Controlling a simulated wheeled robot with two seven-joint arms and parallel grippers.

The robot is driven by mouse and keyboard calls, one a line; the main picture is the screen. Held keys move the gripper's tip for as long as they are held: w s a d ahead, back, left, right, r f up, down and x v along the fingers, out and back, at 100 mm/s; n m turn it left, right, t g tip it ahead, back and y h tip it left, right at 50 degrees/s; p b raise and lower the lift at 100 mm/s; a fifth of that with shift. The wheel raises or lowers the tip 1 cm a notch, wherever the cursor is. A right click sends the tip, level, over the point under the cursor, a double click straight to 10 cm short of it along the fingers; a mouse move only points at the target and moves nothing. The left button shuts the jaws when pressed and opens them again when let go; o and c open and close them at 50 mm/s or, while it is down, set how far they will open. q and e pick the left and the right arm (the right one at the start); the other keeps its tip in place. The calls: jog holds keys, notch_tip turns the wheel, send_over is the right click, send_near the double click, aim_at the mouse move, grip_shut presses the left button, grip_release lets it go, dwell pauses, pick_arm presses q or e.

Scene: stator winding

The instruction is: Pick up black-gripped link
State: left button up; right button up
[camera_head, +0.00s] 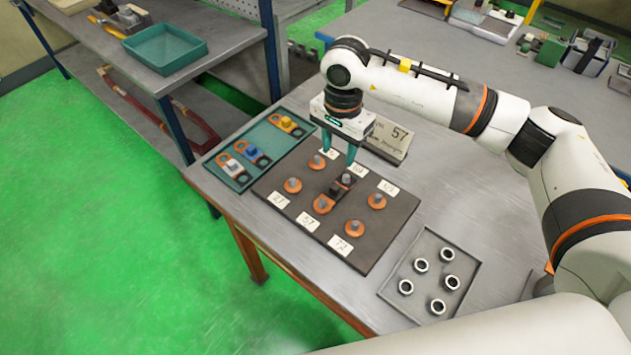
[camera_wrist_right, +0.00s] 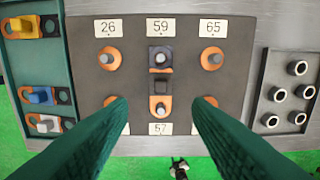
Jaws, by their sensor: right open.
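The black-gripped link (camera_head: 335,190) lies on the dark board (camera_head: 375,240) in the middle column, its black grip standing up between the posts labelled 59 and 57. In the right wrist view the black grip (camera_wrist_right: 161,87) sits centred between my fingers, with an orange end around the lower post. My right gripper (camera_head: 339,151) is open and empty, pointing down above the board. In the right wrist view its two teal fingers (camera_wrist_right: 160,102) stand apart, one on each side of the link. My left gripper is not in view.
A teal tray (camera_head: 257,127) at the board's left holds yellow-, blue- and white-gripped links. A grey tray (camera_head: 465,267) with several ringed nuts is at the right. Other orange-ringed posts surround the link.

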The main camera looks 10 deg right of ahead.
jog(key=p, duration=0.2)
send_over(335, 186)
notch_tip(335, 186, down, 6)
jog(key=shift+d, duration=0.15)
notch_tip(335, 186, down, 5)
jog(key=p, duration=0.3)
jog(key=shift+r, duration=0.1)
jog(key=shift+f, duration=0.3)
grip_shut()
